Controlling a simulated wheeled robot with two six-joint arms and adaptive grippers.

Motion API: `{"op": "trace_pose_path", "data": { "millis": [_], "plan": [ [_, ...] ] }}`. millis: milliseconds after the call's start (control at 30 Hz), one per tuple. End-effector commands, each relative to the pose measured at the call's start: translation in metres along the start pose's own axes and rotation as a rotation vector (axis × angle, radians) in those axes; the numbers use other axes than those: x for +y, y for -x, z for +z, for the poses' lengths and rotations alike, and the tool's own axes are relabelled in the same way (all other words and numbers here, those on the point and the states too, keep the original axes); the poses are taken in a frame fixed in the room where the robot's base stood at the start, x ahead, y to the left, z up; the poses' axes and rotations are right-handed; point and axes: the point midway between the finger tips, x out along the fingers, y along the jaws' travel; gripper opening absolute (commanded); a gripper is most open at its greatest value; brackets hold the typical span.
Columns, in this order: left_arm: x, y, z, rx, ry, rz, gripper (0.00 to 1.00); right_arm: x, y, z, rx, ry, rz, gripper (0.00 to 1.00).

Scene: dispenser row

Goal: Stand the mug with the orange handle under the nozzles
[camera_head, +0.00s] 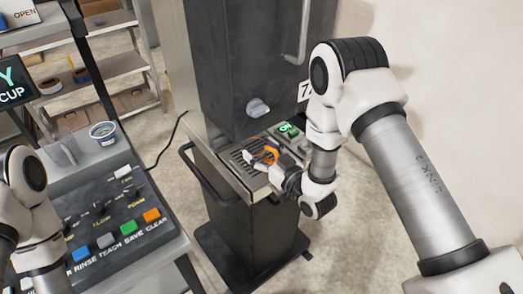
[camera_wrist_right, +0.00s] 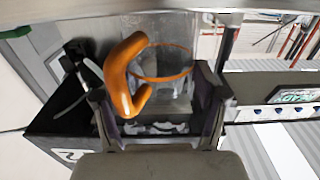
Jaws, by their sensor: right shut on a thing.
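The mug with the orange handle (camera_head: 269,154) is over the drip grate of the dark dispenser in the head view. In the right wrist view its orange handle (camera_wrist_right: 123,75) and orange rim show, with a clear body. My right gripper (camera_head: 277,170) is shut on the mug, with its fingers (camera_wrist_right: 158,110) on either side of the clear body. I cannot tell whether the mug's base touches the grate. The nozzles are not clearly seen. My left gripper is out of view.
A grey knob-like part (camera_head: 258,107) sticks out of the dispenser front above the grate. A green display (camera_head: 288,129) is right of the grate.

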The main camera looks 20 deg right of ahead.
Motion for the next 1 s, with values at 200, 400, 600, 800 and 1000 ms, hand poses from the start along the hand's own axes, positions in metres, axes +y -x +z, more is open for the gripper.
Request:
{"op": "trace_pose_path", "data": {
  "millis": [200, 400, 600, 800, 1000],
  "plan": [
    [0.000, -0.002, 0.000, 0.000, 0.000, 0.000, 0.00, 0.000, 0.000, 0.002, 0.000, 0.000, 0.000, 0.27],
    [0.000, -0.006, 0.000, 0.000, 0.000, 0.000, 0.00, 0.000, 0.000, 0.007, 0.000, 0.000, 0.000, 0.27],
    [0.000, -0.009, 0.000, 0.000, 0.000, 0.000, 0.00, 0.000, 0.000, 0.011, 0.000, 0.000, 0.000, 0.27],
    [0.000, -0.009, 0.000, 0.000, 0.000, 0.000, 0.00, 0.000, 0.000, 0.011, 0.000, 0.000, 0.000, 1.00],
    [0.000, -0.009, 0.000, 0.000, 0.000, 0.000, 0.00, 0.000, 0.000, 0.011, 0.000, 0.000, 0.000, 1.00]
  ]
}}
